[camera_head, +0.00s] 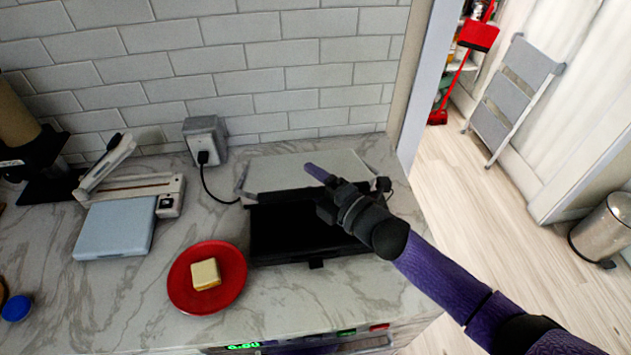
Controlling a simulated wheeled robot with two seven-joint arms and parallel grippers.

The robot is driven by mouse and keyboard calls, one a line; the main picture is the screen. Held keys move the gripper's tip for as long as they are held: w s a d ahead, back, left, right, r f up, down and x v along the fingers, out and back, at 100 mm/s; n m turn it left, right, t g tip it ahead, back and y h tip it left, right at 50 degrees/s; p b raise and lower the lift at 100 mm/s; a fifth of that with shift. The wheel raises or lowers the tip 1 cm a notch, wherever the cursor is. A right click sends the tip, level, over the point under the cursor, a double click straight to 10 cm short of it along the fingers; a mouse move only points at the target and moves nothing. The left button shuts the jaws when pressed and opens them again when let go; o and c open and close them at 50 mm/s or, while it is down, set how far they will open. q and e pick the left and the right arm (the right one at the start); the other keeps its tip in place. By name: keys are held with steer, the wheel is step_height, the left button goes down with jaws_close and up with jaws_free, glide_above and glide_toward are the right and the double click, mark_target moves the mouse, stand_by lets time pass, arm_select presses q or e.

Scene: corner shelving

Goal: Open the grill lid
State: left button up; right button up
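The grill stands on the counter near its right end. Its flat black front part (285,232) faces up, with a small dark tab at the front edge. The grey lid (290,172) shows behind the black part, toward the wall, and looks tipped back; its exact angle is hard to tell. My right gripper (320,173) reaches in from the right over the grill. One purple finger overlaps the grey lid in the picture; whether it touches is unclear. The opening between its fingers cannot be seen. My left gripper is out of view.
A red plate (180,290) with a sandwich (205,272) sits left of the grill. A wall outlet (205,138) holds the grill's black cord. A blue-grey scale-like box (115,230) and a white device (165,183) stand further left. The counter ends right of the grill.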

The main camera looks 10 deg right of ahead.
steer(key=shift+s+d, duration=0.3)
steer(key=v, duration=0.9)
steer(key=shift+m, duration=0.3)
